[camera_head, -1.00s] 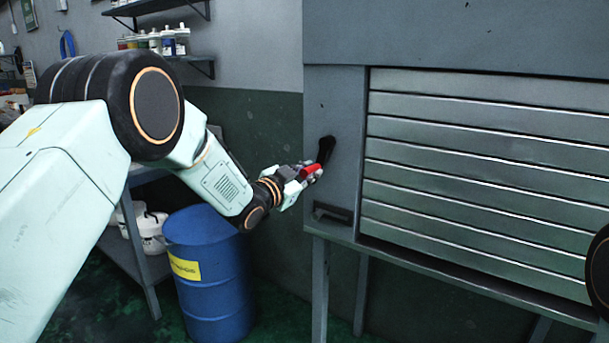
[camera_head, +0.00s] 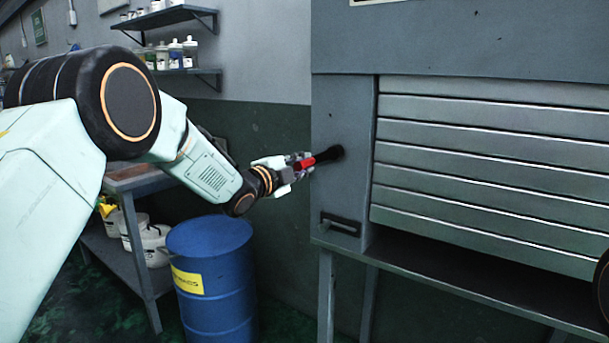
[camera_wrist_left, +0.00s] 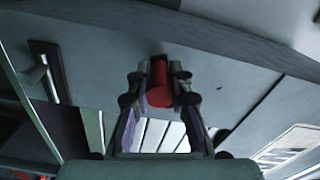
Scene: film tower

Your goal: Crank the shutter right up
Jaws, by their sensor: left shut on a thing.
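The slatted metal shutter (camera_head: 480,170) fills the right of the head view. A dark gap (camera_head: 460,268) shows under its bottom edge, so it is partly raised. The crank has a black arm (camera_head: 334,153) on the grey panel left of the shutter and a red handle (camera_head: 325,157). My left gripper (camera_head: 305,163) is shut on the red handle, coming in from the left. In the left wrist view the red handle (camera_wrist_left: 159,88) sits between the two fingers. The fingers hide part of the handle. My right gripper is not in view.
A black bracket (camera_head: 341,223) sits on the panel below the crank. A blue drum (camera_head: 212,270) stands below my left arm. A low shelf with white tubs (camera_head: 150,243) is behind it. Wall shelves (camera_head: 165,18) with bottles are at the back.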

